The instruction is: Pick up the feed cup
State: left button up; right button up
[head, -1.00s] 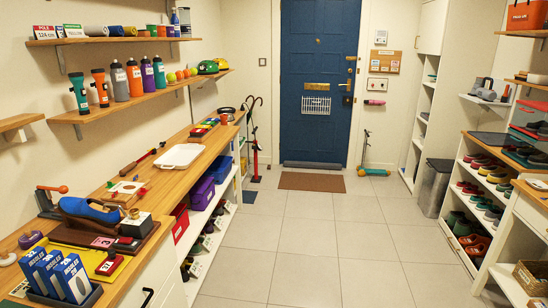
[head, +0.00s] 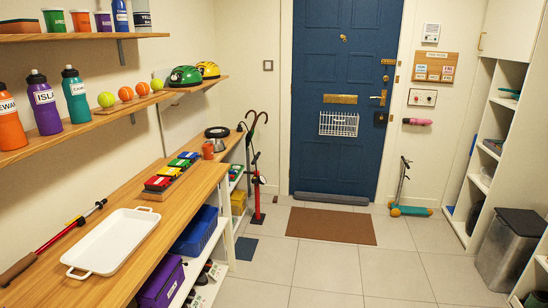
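No cup in view has a label I can read as feed cup. A small orange-brown cup (head: 208,151) stands near the far end of the wooden counter, beside a dark round bowl-like thing (head: 217,133). On the top shelf stand a green cup (head: 55,20), an orange cup (head: 82,21) and a purple cup (head: 103,22), all upright. I cannot tell which of these is the feed cup. Neither of my grippers is in view.
The wooden counter (head: 120,210) bears a white tray (head: 112,240), a long red-and-black tool (head: 60,238) and several coloured blocks (head: 172,172). Bottles, balls and helmets (head: 185,77) fill the lower shelf. The tiled floor (head: 325,265) is clear up to the doormat (head: 330,226).

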aim_at(208, 152)
jog(key=i+l+u, duration=0.1)
jog(key=i+u, duration=0.15)
jog(key=i, duration=0.2)
jog(key=i+l+u, duration=0.25)
jog(key=i, duration=0.2)
jog(key=i+l+u, duration=0.15)
jog(key=i+u, duration=0.15)
jog(key=i+l+u, duration=0.1)
jog(key=i+u, duration=0.25)
jog(key=i+l+u, duration=0.1)
jog(key=u, duration=0.2)
jog(key=i+l+u, duration=0.2)
jog(key=u, duration=0.15)
